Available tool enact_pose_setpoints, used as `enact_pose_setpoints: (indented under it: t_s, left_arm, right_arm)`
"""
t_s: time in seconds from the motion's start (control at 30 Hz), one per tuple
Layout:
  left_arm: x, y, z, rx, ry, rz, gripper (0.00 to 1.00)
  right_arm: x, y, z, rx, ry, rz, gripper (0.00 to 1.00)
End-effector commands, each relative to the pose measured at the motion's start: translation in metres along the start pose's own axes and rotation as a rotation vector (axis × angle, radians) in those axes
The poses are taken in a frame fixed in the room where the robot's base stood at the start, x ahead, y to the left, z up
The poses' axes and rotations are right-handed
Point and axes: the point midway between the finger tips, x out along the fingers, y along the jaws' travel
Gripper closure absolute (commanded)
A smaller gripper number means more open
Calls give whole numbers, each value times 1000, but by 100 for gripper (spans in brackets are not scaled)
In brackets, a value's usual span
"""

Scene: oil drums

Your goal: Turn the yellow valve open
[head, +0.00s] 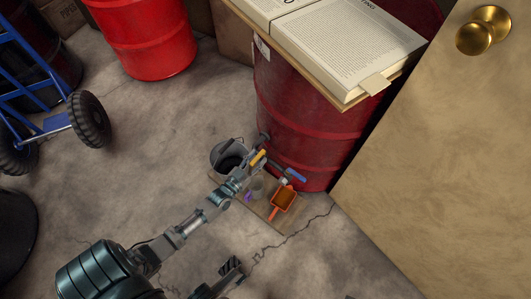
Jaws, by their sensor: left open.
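The yellow valve (258,157) is a small lever low on the side of a dark red drum (305,125). My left gripper (246,168) is open right at the yellow lever, its fingers overlapping it in the head view. Whether they touch it I cannot tell. My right gripper (231,266) shows small at the bottom of the view, away from the drum; its jaws are not clear.
A blue-handled valve (296,175) sits to the right. An open book (345,40) lies above the drum. A door (440,150) stands right; a hand truck (58,122) stands left.

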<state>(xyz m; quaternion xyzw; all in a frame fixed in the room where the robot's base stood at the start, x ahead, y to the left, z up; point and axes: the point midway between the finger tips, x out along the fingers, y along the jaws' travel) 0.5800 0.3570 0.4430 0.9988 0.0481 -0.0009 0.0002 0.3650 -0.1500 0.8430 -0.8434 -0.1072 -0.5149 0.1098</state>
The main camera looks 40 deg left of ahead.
Motion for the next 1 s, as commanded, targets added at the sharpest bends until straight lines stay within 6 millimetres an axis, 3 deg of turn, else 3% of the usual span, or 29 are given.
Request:
enact_pose_setpoints:
  t_s: [0.2, 0.53, 0.7, 1.0]
  left_arm:
    - [23, 1, 1, 3, -1, 0, 56]
    - [27, 1, -2, 3, 1, 0, 56]
    - [27, 1, -1, 2, 1, 0, 99]
    - [25, 1, 0, 3, -2, 2, 100]
  right_arm:
    - [2, 2, 3, 1, 25, -6, 60]
    - [4, 2, 5, 0, 29, -9, 60]
    - [4, 2, 5, 0, 30, -9, 60]
    - [5, 1, 4, 1, 31, -10, 60]
